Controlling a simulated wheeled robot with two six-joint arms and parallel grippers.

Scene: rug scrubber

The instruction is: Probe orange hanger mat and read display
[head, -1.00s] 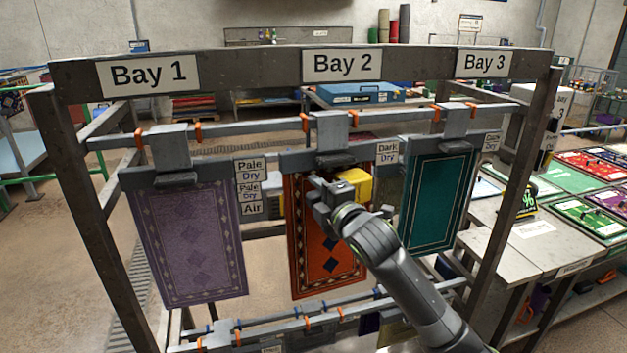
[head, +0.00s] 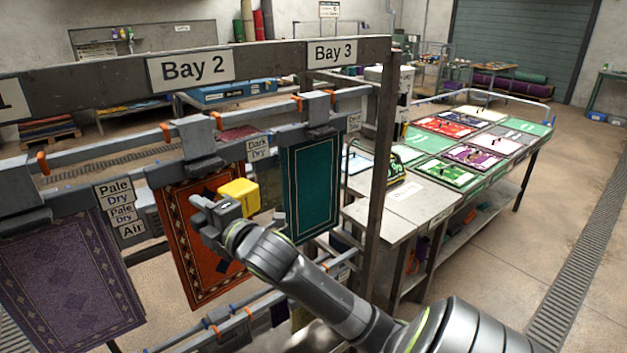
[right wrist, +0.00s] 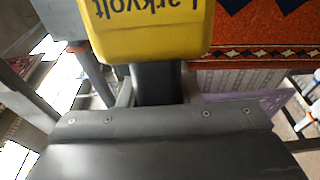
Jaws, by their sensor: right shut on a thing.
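The orange mat (head: 190,270) hangs under the Bay 2 sign (head: 190,69) from a grey clamp hanger (head: 200,146). It has a dark patterned border and blue diamonds; my right arm covers part of it. My right gripper (head: 223,203) is shut on a yellow meter (head: 240,196) and holds it in front of the mat's right edge. In the right wrist view the yellow meter (right wrist: 150,28) reads "Larkvolt", with the orange mat (right wrist: 260,32) beyond it. Whether the meter touches the mat cannot be told, and no display face shows. My left gripper is out of view.
A purple mat (head: 65,275) hangs at the left and a teal mat (head: 312,185) under Bay 3. The rack's post (head: 380,160) stands right of them. A table (head: 480,185) with several small mats is at the right. Open floor lies in the right foreground.

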